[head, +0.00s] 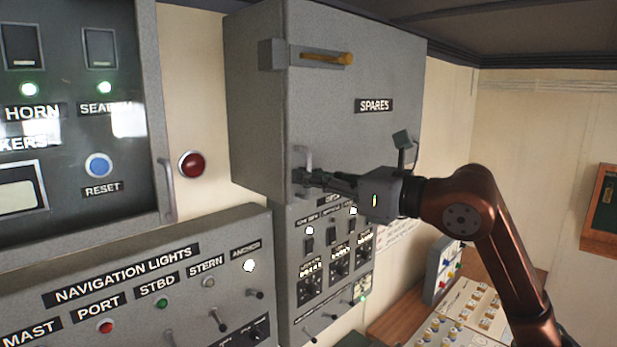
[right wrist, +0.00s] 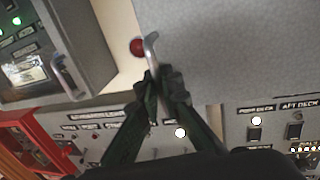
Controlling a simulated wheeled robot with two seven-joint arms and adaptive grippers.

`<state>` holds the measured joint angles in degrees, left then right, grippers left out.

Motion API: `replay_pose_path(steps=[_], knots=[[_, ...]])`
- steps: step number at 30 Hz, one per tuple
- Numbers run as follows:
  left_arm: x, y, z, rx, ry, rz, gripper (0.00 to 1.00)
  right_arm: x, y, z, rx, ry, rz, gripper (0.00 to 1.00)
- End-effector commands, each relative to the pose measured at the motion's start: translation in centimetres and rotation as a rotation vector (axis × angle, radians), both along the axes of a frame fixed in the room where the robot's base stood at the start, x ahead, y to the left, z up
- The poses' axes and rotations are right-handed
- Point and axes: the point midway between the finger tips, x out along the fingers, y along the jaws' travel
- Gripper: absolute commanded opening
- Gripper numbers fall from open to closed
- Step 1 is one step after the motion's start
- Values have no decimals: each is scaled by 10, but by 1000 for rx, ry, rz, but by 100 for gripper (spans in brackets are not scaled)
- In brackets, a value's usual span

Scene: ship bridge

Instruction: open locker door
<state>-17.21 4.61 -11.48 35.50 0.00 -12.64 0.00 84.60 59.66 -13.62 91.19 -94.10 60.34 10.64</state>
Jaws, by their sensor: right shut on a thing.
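The grey locker (head: 340,110) labelled SPARES hangs on the wall in the head view. Its door looks shut. A latch with a yellow-brown lever (head: 328,58) sits near the door's top left and lies about level. A pale vertical handle (head: 308,158) is at the door's lower left. My right gripper (head: 306,179) is at the handle's lower part. In the right wrist view the right gripper (right wrist: 162,88) is shut on the handle (right wrist: 150,48), whose upper part sticks out above the fingers. My left gripper is not in view.
Below the locker is a switch panel (head: 325,255). A navigation lights panel (head: 150,290) and a dark panel with a handle (head: 80,130) are at left. A red button (head: 191,165) is on the wall beside the locker. A console (head: 465,312) is at lower right.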

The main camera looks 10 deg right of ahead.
Motion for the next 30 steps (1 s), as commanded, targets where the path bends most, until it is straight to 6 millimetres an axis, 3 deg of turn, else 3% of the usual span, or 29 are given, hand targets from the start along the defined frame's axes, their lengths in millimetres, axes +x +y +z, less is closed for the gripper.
replay_pose_path(steps=[8,14,22,30], knots=[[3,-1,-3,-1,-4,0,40,-21,-19,0,4,-2,47,0],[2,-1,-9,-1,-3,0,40,-63,-62,-1,5,0,159,0],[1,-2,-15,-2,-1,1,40,-134,-159,1,10,-1,389,0],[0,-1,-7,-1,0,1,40,-185,-272,3,7,1,383,0]])
